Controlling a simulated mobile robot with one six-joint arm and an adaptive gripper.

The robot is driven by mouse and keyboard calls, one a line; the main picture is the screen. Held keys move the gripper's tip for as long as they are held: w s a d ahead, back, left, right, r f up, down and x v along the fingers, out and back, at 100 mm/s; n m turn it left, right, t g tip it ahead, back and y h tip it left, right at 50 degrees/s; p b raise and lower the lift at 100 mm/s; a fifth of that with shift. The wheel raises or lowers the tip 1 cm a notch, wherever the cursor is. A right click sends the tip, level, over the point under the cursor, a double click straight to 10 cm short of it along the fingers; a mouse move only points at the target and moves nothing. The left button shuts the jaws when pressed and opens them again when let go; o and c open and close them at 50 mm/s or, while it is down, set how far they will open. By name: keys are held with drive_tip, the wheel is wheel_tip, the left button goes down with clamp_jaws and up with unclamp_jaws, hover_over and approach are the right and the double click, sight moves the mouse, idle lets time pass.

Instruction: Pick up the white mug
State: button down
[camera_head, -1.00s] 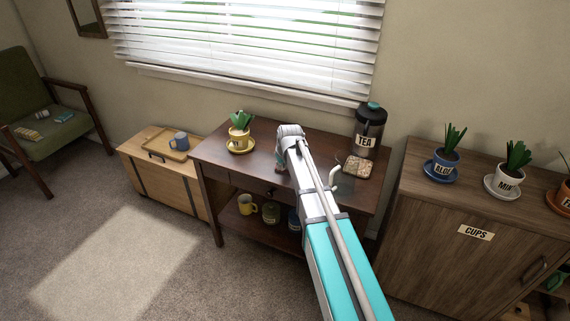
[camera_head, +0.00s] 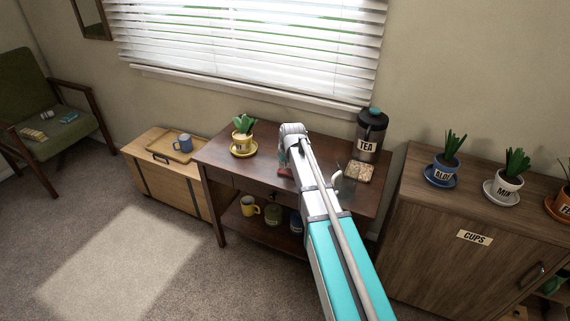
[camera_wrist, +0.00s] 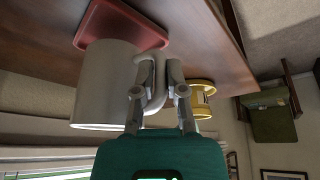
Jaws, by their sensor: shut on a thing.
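The white mug (camera_wrist: 103,88) fills the left of the wrist view, which shows the scene upside down. Its base is at a red coaster (camera_wrist: 107,20) on the dark wooden table; I cannot tell whether it touches or is just clear of it. My gripper (camera_wrist: 160,75) is shut on the mug's handle, one finger on each side of it. In the head view my arm hides the mug, and only a bit of the red coaster (camera_head: 284,172) shows beside the arm.
A cabinet (camera_head: 440,260) with potted plants stands further right. Window blinds (camera_head: 250,45) hang behind.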

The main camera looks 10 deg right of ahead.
drive_tip(key=s+d+r+p, duration=0.6)
drive_tip(key=s+r+p, duration=0.3)
drive_tip(key=s, duration=0.3)
drive_tip(key=shift+d+r+p, duration=0.25)
drive_tip(key=shift+r+p, duration=0.05)
drive_tip(key=shift+r, duration=0.2)
idle(0.6)
drive_tip(key=shift+s, duration=0.2)
idle(0.5)
idle(0.4)
